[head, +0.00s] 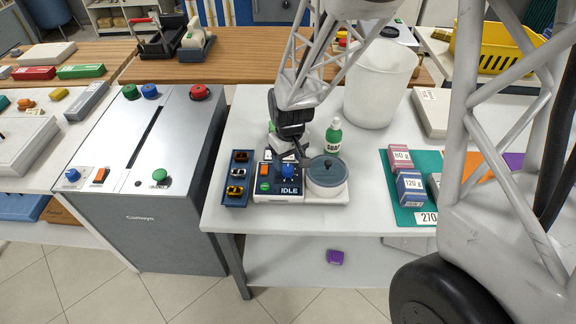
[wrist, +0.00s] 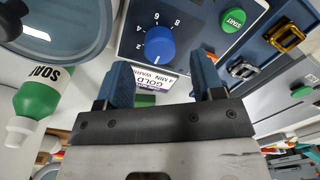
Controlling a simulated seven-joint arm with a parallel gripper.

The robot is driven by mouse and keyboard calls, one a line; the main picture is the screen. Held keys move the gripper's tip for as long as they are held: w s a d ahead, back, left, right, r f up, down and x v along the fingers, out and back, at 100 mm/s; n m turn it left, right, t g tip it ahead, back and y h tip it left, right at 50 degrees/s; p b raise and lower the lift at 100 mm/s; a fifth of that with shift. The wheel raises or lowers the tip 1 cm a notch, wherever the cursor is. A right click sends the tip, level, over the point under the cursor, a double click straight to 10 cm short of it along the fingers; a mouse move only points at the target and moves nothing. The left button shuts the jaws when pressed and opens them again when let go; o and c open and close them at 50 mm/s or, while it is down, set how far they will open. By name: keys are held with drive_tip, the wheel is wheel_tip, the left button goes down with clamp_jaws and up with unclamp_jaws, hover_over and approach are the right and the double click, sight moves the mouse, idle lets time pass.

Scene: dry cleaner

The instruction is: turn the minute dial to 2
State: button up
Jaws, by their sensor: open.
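The minute dial is a round blue knob (wrist: 159,45) on the dark panel of a small machine (head: 290,197), with printed numbers around it. It also shows in the head view (head: 288,173). Which number it points to is too small to tell. My gripper (wrist: 162,78) is open, with its two blue-grey fingers apart on either side below the dial in the wrist view.
A green START button (wrist: 233,20) and an orange switch (head: 264,169) are beside the dial. A lidded round pot (head: 326,174) adjoins it at right. A green-and-white soap bottle (head: 333,138) stands behind. A blue tray (head: 237,192) with small clips is at left.

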sight(288, 167)
drive_tip(key=shift+f, duration=1.65)
drive_tip(key=c, duration=0.9)
